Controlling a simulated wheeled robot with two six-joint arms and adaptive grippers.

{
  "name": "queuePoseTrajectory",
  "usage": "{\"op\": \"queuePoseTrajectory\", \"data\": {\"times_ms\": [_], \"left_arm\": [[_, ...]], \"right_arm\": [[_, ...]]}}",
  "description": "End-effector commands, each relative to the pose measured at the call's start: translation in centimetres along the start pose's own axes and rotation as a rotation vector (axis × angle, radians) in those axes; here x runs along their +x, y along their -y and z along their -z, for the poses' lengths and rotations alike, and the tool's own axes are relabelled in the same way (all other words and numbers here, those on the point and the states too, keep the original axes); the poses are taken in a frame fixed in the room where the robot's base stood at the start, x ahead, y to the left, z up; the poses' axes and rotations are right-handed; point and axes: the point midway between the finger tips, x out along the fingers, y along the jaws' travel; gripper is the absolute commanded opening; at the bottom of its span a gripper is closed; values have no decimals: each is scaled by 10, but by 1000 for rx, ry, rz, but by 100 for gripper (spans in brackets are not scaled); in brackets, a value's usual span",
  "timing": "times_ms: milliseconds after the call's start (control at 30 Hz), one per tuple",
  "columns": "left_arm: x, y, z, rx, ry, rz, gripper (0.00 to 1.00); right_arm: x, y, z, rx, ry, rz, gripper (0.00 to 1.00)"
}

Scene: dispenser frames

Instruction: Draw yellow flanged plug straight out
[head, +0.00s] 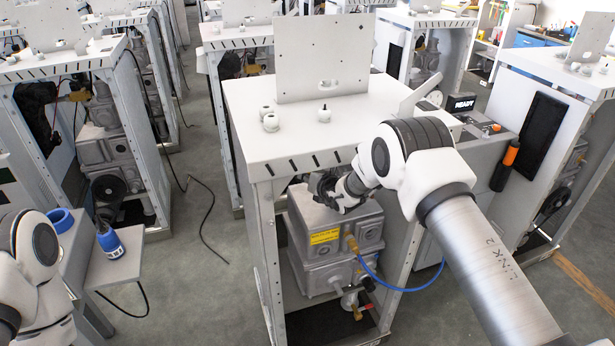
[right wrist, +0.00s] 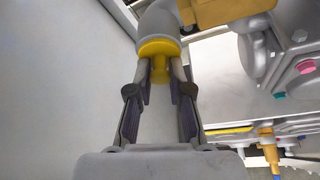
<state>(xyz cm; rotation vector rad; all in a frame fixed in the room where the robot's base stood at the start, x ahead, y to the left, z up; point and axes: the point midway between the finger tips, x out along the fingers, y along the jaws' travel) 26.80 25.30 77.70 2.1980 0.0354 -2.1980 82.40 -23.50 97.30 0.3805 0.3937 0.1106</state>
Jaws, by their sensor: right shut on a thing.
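The yellow flanged plug (right wrist: 159,48) shows in the right wrist view, its round flange against the end of a grey pipe elbow (right wrist: 158,20). I cannot tell how deep the plug sits in the pipe. My right gripper (right wrist: 160,74) is shut on the plug's narrower yellow stem, one finger on each side. In the head view my right gripper (head: 322,186) reaches under the top of the middle dispenser frame (head: 258,155), and the plug is hidden there. My left arm shows at the lower left, but its gripper is out of view.
Grey pump housings (head: 335,225) with a blue hose (head: 400,288) stand in the frame below my right gripper. A grey wall lies close to the left in the wrist view. A small side table (head: 115,265) holds a blue bottle (head: 109,240). The floor between frames is mostly clear.

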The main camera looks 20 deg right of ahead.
Motion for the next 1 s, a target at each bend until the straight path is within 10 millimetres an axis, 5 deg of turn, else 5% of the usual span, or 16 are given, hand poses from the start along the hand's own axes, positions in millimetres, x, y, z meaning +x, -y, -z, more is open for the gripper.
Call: {"op": "queuePoseTrajectory", "data": {"times_ms": [1000], "left_arm": [[-13, 0, 0, 0, 0, 0, 44]], "right_arm": [[-56, 0, 23, 1, -2, 1, 0]]}}
